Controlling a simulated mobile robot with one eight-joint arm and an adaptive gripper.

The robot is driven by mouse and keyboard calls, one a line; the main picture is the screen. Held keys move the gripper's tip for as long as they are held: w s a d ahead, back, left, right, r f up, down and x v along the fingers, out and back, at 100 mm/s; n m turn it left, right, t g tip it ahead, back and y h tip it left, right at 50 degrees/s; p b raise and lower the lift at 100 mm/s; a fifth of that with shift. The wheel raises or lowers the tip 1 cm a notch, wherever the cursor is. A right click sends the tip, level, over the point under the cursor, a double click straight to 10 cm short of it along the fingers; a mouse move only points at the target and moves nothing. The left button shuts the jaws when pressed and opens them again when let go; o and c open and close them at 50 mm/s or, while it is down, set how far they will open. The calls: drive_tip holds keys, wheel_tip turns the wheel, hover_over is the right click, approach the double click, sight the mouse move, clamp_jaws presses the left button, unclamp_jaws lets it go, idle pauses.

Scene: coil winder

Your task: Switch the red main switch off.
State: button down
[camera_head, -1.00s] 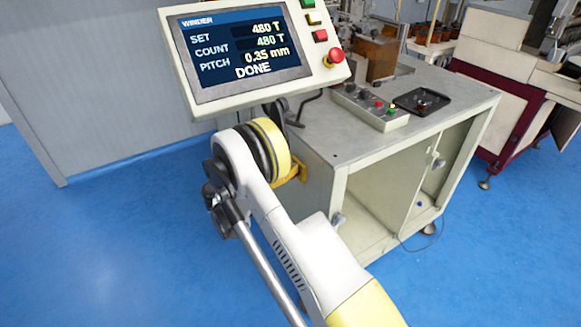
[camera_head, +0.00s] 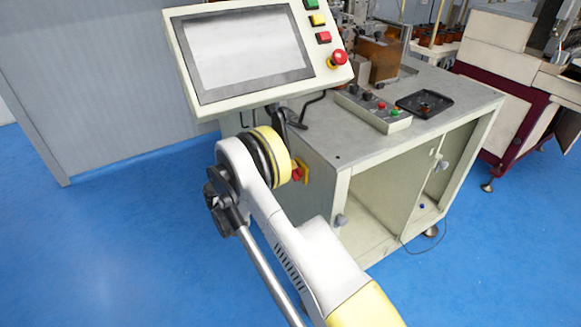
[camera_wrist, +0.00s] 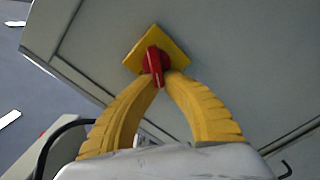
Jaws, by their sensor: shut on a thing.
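The red main switch (camera_wrist: 154,62) is a red knob with a bar handle on a yellow square plate (camera_wrist: 134,62), mounted on the cabinet side. In the wrist view the plate looks like a tilted diamond and the handle stands nearly upright. My gripper (camera_wrist: 161,80) has its two yellow fingers closed on the handle's near end, one on each side. In the head view a bit of the red switch (camera_head: 296,174) shows beside my wrist; my fingers are hidden there. The winder's display (camera_head: 245,50) is blank and pale.
A red mushroom button (camera_head: 338,57) and several coloured buttons sit on the display panel, just above my arm. A control box (camera_head: 372,110) and a black tray (camera_head: 423,103) are on the cabinet top. Blue floor is clear at left. An open cabinet bay lies to the right.

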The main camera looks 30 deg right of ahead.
drive_tip(key=n, duration=0.1)
drive_tip(key=f+n, duration=0.1)
drive_tip(key=n, duration=0.1)
drive_tip(key=shift+d+n, duration=0.1)
drive_tip(key=shift+n, duration=0.2)
drive_tip(key=shift+w+f+n, duration=0.1)
drive_tip(key=shift+f+n, duration=0.05)
drive_tip(key=shift+n, duration=0.7)
drive_tip(key=shift+f+n, duration=0.15)
drive_tip(key=shift+n, duration=0.7)
drive_tip(key=c, duration=1.5)
unclamp_jaws()
drive_tip(key=a, duration=1.2)
